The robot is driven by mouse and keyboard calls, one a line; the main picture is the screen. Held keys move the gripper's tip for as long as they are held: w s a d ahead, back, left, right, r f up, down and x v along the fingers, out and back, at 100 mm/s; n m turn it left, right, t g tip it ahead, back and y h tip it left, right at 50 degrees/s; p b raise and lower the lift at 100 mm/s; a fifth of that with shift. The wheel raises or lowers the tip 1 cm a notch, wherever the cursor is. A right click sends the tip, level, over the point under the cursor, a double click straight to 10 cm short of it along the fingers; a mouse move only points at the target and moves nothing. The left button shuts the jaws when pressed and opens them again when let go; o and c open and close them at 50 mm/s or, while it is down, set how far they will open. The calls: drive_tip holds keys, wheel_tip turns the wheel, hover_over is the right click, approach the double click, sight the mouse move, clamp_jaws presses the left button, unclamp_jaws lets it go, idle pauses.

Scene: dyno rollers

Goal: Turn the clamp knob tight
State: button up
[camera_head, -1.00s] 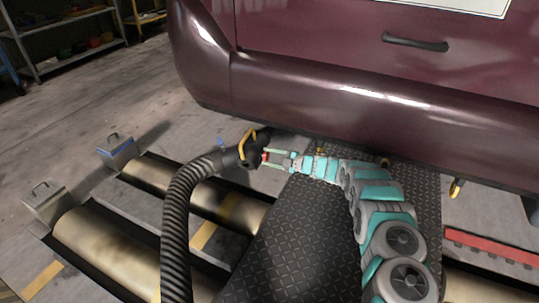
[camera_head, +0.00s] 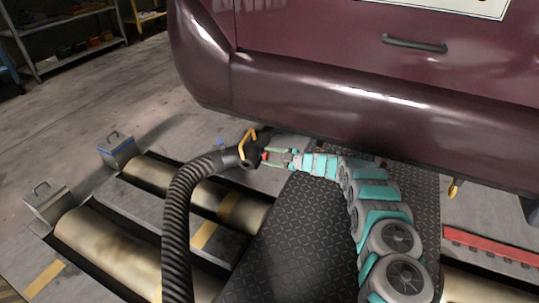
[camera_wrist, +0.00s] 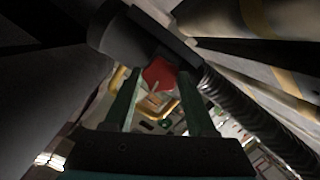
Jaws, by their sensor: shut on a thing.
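The red clamp knob (camera_head: 264,156) sits on the side of the black hose nozzle (camera_head: 247,150), under the car's rear bumper. In the wrist view the red knob (camera_wrist: 160,74) lies between the two green fingers, below the dark nozzle cuff (camera_wrist: 135,38). My gripper (camera_head: 268,157) is shut on the knob, reaching it from the right; it also shows in the wrist view (camera_wrist: 160,90). A yellow handle (camera_head: 247,142) stands on top of the nozzle. The tailpipe is hard to make out in the shadow.
A ribbed black hose (camera_head: 178,220) arches from the nozzle down to the floor. The maroon car (camera_head: 330,90) overhangs close above my arm. Metal rollers (camera_head: 110,250) lie in the floor at left, and a black tread plate (camera_head: 300,240) lies below my arm.

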drive_tip(key=shift+a+r, duration=0.1)
drive_tip(key=shift+r, duration=0.05)
drive_tip(key=o, duration=1.4)
drive_tip(key=shift+c, duration=0.2)
drive_tip(key=v, duration=0.8)
drive_tip(key=shift+s+a, duration=0.1)
